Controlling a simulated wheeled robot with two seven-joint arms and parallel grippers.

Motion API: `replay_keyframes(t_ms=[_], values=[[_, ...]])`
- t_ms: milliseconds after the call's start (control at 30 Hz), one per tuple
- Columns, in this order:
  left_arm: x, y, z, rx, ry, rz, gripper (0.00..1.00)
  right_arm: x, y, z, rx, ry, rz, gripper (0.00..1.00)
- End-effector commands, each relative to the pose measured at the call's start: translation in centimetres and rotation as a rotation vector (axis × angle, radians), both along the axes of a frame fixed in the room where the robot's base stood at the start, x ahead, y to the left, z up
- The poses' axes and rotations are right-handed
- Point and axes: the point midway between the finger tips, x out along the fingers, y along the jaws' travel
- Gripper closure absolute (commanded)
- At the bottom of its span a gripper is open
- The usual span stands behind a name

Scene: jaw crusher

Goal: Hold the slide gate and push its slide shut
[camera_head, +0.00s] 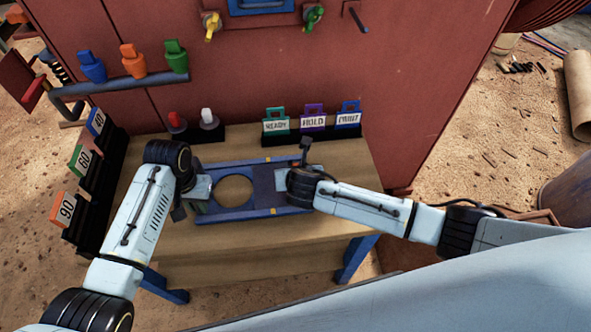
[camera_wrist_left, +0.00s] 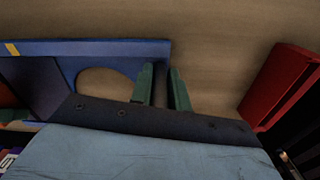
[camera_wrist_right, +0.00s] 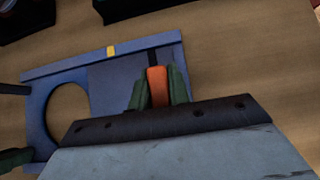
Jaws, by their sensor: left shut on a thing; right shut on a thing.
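The slide gate (camera_head: 262,163) is a flat blue frame lying on the wooden table, with a round hole on its left through which bare wood shows. Its dark blue slide (camera_head: 263,188) lies right of the hole and leaves it uncovered. My left gripper (camera_head: 189,204) is shut on the frame's left end; in the left wrist view its green fingers (camera_wrist_left: 160,90) straddle that end wall. My right gripper (camera_head: 284,187) is over the slide. In the right wrist view its fingers (camera_wrist_right: 159,90) are shut on the slide's orange handle (camera_wrist_right: 157,84). My right wrist hides the handle in the head view.
Behind the gate stand READY, HOLD and a third tag (camera_head: 348,116) in a black rack, and red and white knobs (camera_head: 208,117). A rack of numbered tags (camera_head: 84,160) lines the table's left edge. A red machine wall (camera_head: 380,60) rises behind. The front wood (camera_head: 270,235) is clear.

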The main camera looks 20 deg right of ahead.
Motion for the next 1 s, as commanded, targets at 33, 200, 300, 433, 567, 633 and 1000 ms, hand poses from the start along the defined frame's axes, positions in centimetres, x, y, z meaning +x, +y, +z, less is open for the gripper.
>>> replay_keyframes(t_ms=[33,200,300,433,567,633,1000], values=[[-0.1,0.0,0.0,0.004,0.002,-0.004,1.0,0.0,0.0,0.0,0.0,0.0,0.0,1.0],[-0.1,0.0,0.0,0.004,0.002,-0.004,1.0,0.0,0.0,0.0,0.0,0.001,0.0,1.0],[-0.1,0.0,0.0,0.004,0.002,-0.004,1.0,0.1,0.8,0.0,0.002,0.001,0.001,1.0],[-0.1,0.0,0.0,0.004,0.002,-0.005,1.0,0.4,3.5,0.0,0.004,0.001,0.003,1.0],[-0.1,0.0,0.0,0.004,0.002,-0.005,1.0,0.9,7.0,0.1,0.004,0.0,0.003,1.0],[-0.1,0.0,0.0,0.003,0.001,-0.006,1.0,1.1,8.8,0.0,0.005,0.002,0.003,1.0],[-0.1,-0.1,0.0,0.003,0.001,-0.006,1.0,1.6,12.5,0.0,0.004,0.0,0.002,1.0]])
